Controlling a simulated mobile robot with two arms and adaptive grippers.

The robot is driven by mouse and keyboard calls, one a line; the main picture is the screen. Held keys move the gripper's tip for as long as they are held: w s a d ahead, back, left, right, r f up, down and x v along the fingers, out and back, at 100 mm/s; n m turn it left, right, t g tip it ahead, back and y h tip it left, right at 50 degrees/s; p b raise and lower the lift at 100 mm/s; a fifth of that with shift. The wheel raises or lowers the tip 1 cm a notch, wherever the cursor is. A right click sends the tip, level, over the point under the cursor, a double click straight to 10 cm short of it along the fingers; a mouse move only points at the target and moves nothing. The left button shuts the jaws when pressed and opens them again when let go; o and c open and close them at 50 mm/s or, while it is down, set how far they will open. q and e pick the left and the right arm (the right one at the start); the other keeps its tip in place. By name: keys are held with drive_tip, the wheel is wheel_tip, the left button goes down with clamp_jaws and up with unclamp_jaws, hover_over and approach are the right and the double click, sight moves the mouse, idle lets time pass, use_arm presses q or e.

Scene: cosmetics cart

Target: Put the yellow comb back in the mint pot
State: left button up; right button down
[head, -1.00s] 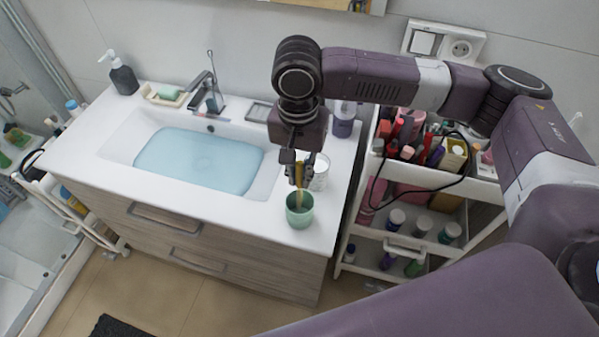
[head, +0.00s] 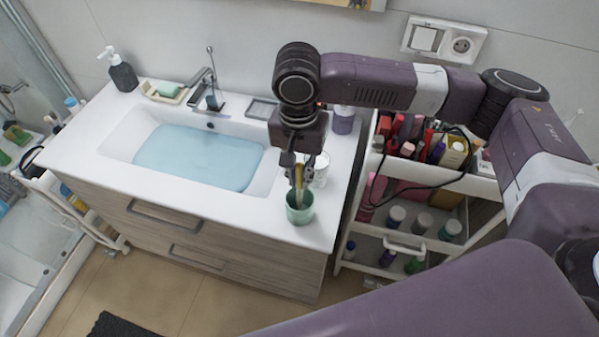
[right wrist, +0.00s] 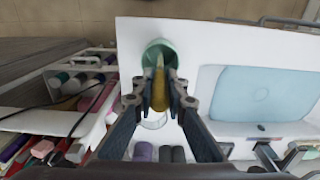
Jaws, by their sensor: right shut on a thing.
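The mint pot (head: 300,213) stands upright on the right front part of the white counter. My right gripper (head: 298,172) is just above it, pointing down and shut on the yellow comb (head: 298,189). The comb hangs with its lower end at or inside the pot's mouth; how deep it goes I cannot tell. In the right wrist view the comb (right wrist: 160,88) is between the fingers (right wrist: 160,92), its tip over the opening of the mint pot (right wrist: 158,49). My left gripper is not in view.
A clear cup (head: 320,172) stands close behind the pot. The basin (head: 200,158) lies to the left. A white cart (head: 395,265) with several bottles and a dark cable stands right of the counter. The counter's front edge is close to the pot.

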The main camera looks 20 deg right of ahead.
sight(300, 164)
drive_tip(key=shift+f, duration=0.35)
idle(0.3)
drive_tip(key=c, duration=1.8)
unclamp_jaws()
drive_tip(key=shift+c, duration=0.2)
drive_tip(key=o, duration=0.5)
drive_tip(key=shift+c, duration=0.2)
wheel_tip(300, 164, up, 5)
drive_tip(key=p, duration=0.6)
drive_tip(key=shift+r, duration=2.5)
